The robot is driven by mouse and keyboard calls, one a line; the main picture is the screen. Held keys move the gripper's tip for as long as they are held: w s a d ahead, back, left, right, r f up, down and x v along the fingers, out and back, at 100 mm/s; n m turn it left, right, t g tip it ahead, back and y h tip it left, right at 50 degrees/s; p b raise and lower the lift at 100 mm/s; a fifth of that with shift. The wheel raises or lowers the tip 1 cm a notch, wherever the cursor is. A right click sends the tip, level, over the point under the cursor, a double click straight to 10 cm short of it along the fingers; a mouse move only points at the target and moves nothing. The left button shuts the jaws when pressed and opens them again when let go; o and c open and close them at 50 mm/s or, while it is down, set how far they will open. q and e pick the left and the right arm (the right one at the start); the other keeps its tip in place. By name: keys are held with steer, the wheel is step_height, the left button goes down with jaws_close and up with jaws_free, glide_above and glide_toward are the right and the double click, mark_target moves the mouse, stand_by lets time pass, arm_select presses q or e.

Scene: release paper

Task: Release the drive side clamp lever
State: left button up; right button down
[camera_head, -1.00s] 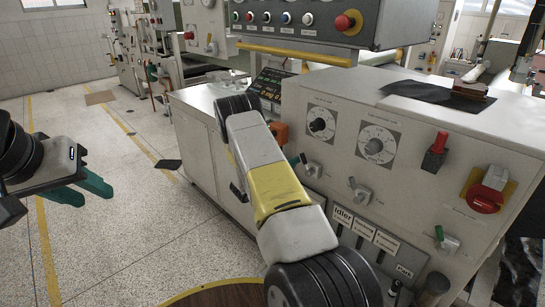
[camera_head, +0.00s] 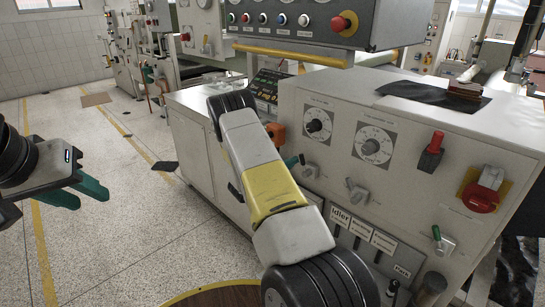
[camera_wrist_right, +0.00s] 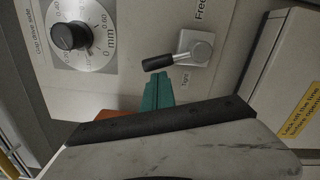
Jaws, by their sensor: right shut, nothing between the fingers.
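The drive side clamp lever (camera_wrist_right: 159,63) has a black handle on a grey base and shows in the right wrist view, near the dial marked for the drive side gap. A "Tight" label and a partly cut "Free" label sit by it. In the head view the lever (camera_head: 309,171) is on the panel below the left dial, partly hidden. My right gripper (camera_wrist_right: 157,80) is shut and empty, its teal tips close to the handle; I cannot tell whether they touch. My left gripper (camera_head: 92,200) is open and empty, over the floor at the left, away from the machine.
The drive side dial (camera_wrist_right: 70,36) is beside the lever. A second lever (camera_head: 357,192), a red-handled switch (camera_head: 432,152) and a red rotary switch (camera_head: 481,197) are farther right on the panel. A control box (camera_head: 290,20) overhangs the machine.

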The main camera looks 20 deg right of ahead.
steer(key=s+m, duration=0.1)
steer(key=m, duration=0.2)
steer(key=s+d+r+m, duration=0.1)
steer(key=s+m, duration=0.1)
steer(key=m, duration=0.1)
steer(key=s+d+m, duration=0.1)
steer(key=m, duration=0.1)
steer(key=shift+s+r+m, duration=0.4)
steer(key=shift+s+d, duration=0.15)
steer(key=shift+s, duration=0.2)
steer(key=shift+s+f, duration=0.1)
glide_toward(304, 164)
steer(key=a+r, duration=0.3)
steer(key=r, duration=0.1)
steer(key=shift+a+r, duration=0.3)
steer(key=shift+r, duration=0.1)
stand_by(0.3)
